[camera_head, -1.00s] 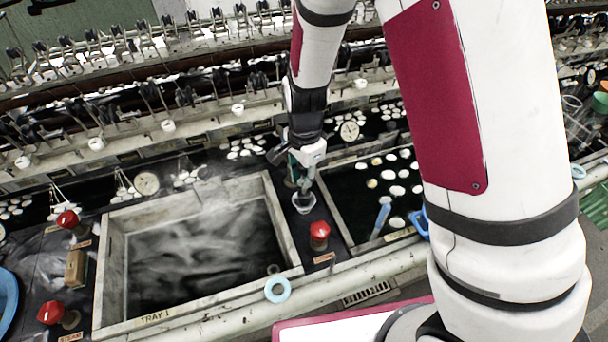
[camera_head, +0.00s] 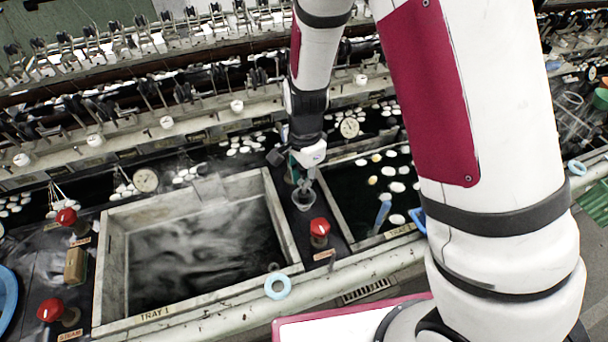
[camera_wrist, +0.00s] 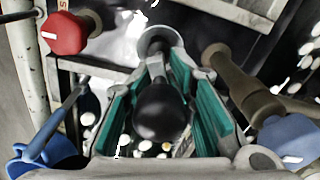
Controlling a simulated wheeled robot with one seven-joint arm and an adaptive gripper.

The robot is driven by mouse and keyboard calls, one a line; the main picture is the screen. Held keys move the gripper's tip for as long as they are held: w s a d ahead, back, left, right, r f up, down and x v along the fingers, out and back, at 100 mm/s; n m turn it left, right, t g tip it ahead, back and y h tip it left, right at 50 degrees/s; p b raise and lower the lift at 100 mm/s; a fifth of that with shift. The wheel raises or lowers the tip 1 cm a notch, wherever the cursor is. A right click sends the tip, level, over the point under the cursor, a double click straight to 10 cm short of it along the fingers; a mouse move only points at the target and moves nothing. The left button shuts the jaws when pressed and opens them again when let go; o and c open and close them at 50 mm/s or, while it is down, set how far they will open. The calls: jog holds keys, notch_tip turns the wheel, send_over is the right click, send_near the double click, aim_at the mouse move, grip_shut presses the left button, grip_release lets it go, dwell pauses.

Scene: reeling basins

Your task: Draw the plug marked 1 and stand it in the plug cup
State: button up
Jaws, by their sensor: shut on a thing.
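In the wrist view my gripper (camera_wrist: 160,88) is shut, its teal pads either side of a dark plug with a round black knob (camera_wrist: 160,112). The plug's stem runs away from the knob toward a round grey rim (camera_wrist: 157,33), which looks like the plug cup. I cannot tell whether the plug's end is inside the rim or above it. No number can be read on the plug. In the head view my gripper (camera_head: 302,178) points down over the small pale cup (camera_head: 304,202), between the two basins; the plug is mostly hidden there.
The steaming basin labelled TRAY 1 (camera_head: 115,262) is left of my gripper. A dark basin (camera_head: 345,226) with white cocoons is to the right. A red knob (camera_head: 320,228) stands close in front. A blue ring (camera_head: 278,286) lies on the front rail. Blue-headed tools flank my gripper.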

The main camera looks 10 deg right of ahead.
jog(key=shift+f, duration=0.7)
dwell(0.6)
jog(key=o, duration=1.2)
jog(key=shift+c, duration=0.2)
notch_tip(320, 180, up, 12)
jog(key=shift+s, duration=0.1)
